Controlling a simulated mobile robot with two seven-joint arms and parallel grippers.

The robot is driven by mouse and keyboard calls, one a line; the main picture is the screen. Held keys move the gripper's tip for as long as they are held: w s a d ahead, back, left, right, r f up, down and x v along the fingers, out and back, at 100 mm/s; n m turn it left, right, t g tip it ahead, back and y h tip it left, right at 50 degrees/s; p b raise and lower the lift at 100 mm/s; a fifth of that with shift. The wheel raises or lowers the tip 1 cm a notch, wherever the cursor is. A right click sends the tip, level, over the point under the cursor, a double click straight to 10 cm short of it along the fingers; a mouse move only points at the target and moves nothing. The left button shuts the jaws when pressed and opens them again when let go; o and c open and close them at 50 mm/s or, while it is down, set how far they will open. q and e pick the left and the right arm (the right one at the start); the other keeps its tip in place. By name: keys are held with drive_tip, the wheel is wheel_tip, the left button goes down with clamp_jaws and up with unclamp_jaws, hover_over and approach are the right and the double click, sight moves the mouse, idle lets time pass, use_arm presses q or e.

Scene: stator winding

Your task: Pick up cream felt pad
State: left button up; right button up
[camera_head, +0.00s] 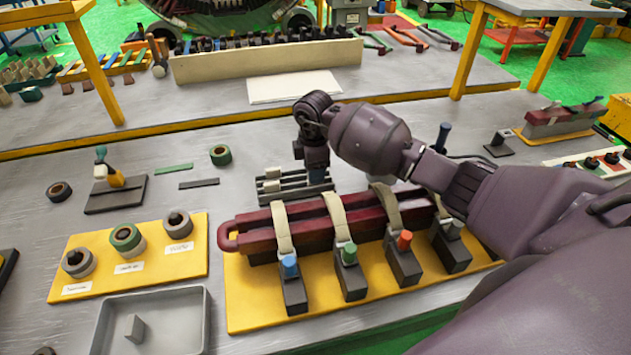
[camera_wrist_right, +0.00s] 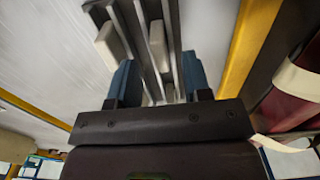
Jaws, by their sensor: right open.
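Cream felt pads (camera_head: 271,186) lie in a grey slotted rack (camera_head: 292,194) on the table, just behind the dark red coil bars. My right gripper (camera_head: 316,178) points down over the right part of this rack and hides some of it. In the right wrist view, one cream felt pad (camera_wrist_right: 158,46) lies ahead between the open blue fingertips of my right gripper (camera_wrist_right: 159,76). Another cream pad (camera_wrist_right: 112,46) lies left of it, beyond the left finger. Contact with either pad cannot be seen. My left gripper is not in view.
Dark red bars (camera_head: 310,228) with cream straps and several colour-topped clamps stand on a yellow board (camera_head: 245,290), close in front of the rack. A yellow tape board (camera_head: 195,255) and a grey tray (camera_head: 195,315) are at left. Bare table lies left of the rack.

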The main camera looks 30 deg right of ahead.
wheel_tip(320, 180, down, 3)
drive_tip(key=shift+r, duration=0.15)
drive_tip(key=c, duration=0.7)
clamp_jaws()
drive_tip(key=shift+r, duration=0.1)
